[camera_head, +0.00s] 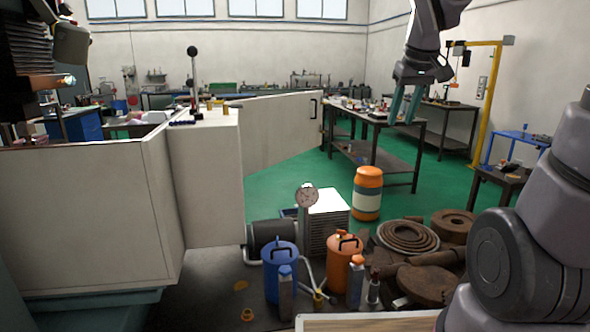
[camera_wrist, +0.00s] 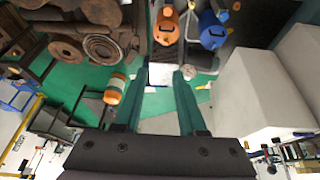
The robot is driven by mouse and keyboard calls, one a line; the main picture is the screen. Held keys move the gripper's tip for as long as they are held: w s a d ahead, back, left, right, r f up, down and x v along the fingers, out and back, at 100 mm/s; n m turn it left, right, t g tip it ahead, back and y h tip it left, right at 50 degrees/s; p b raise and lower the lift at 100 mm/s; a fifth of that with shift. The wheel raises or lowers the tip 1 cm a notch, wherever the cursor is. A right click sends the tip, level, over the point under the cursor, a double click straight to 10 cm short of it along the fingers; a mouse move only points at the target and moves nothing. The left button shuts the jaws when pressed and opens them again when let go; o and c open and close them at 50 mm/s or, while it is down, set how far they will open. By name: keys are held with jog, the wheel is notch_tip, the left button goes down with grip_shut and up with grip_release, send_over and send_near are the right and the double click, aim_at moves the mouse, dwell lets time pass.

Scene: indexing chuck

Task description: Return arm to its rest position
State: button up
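My gripper (camera_head: 406,105) hangs at the upper right in the head view, with its two teal fingers pointing down. Its fingers are apart with nothing between them. In the wrist view my gripper (camera_wrist: 160,75) also shows its two teal fingers spread with a gap, and the floor and clutter lie beyond them. My arm rises along the right side of the head view and comes back in from the top. The gripper touches nothing that I can see.
A white machine enclosure (camera_head: 75,215) with an open door panel (camera_head: 280,130) stands at left. An orange drum (camera_head: 367,193), a blue can (camera_head: 280,270), an orange can (camera_head: 338,262) and coiled hoses (camera_head: 407,237) crowd the floor. A workbench (camera_head: 375,150) stands behind.

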jog(key=s+r+m+t+y, duration=0.1)
jog(key=s+m, duration=0.4)
jog(key=s, duration=0.9)
notch_tip(320, 180, up, 2)
jog(key=shift+s+m+t+y, duration=0.2)
jog(key=shift+m+t+y, duration=0.2)
jog(key=shift+t, duration=0.4)
dwell(0.6)
